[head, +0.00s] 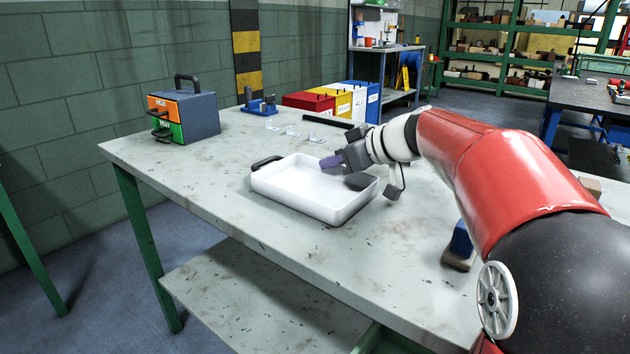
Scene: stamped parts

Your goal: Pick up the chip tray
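The chip tray (290,200) is a white, shallow, rectangular tray with a dark handle (266,162) at its far left end. It stands flat on the grey worktable. My gripper (332,162) is at the end of my red and white arm, over the far right part of the tray. One purple-grey finger points left over the tray's inside. I cannot see from this view whether the fingers are apart or touch the tray. The tray looks empty in the part that shows; a dark shadow lies near its right end.
A small drawer cabinet (203,116) with orange and green fronts stands at the table's far left. A blue fixture (259,105), small metal brackets (290,132) and red, yellow and white-blue bins (309,103) are at the back. The table's front left area (215,190) is clear.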

